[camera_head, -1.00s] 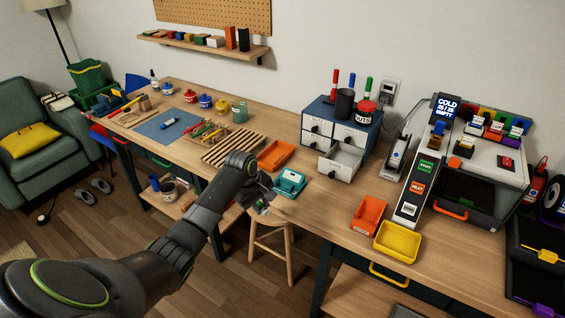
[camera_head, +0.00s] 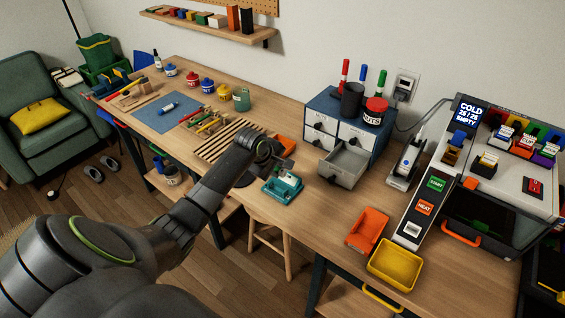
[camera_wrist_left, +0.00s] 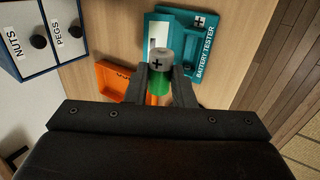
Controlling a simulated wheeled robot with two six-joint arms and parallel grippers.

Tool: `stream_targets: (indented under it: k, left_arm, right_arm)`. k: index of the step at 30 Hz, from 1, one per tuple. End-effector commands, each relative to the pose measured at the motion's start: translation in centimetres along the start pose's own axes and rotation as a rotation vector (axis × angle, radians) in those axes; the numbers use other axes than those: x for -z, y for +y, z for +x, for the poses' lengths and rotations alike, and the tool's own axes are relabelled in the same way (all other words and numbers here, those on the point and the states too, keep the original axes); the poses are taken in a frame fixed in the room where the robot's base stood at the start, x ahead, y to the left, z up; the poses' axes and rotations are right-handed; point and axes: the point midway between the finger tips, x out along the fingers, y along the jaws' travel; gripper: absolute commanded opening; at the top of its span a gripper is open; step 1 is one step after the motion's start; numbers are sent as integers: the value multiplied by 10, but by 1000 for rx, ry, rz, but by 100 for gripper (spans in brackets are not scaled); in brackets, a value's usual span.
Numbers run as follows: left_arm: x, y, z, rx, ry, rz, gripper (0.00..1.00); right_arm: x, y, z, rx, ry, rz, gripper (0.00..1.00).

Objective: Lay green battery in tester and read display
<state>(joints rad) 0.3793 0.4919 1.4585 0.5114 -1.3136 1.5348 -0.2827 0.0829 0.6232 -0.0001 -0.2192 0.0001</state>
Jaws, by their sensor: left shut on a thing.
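My left gripper (camera_head: 283,168) is shut on the green battery (camera_wrist_left: 161,72). The battery has a pale grey top with a plus mark and a green lower body, and its plus end points away from the gripper in the left wrist view. The teal battery tester (camera_head: 281,191) lies on the bench by its front edge, just below the gripper in the head view. The tester also shows in the left wrist view (camera_wrist_left: 205,68), with its label and plus mark, beyond the battery. The battery appears held above the bench. The tester's display cannot be read. My right gripper is not in view.
An orange tray (camera_wrist_left: 112,78) lies beside the tester. A drawer cabinet (camera_head: 315,127) with one drawer (camera_head: 343,170) pulled open stands behind right. Slatted wood (camera_head: 224,143) lies to the left. An orange bin (camera_head: 366,232) and yellow bin (camera_head: 394,265) sit farther right.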

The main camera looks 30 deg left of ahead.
Motion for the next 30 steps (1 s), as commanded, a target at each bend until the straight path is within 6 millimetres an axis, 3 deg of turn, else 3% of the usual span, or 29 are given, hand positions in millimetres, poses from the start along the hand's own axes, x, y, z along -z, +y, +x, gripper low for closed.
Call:
stream_targets:
  k: [11,16,22,30]
  left_arm:
    - [0,1,-2,1,0,0,0]
    - [0,1,-2,3,-2,-1,0]
    - [0,-13,21,2,-2,0,0]
    - [0,-22,38,1,-2,-1,0]
  right_arm:
    - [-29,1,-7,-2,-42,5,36]
    - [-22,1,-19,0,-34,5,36]
    - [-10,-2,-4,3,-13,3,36]
    - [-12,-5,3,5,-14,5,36]
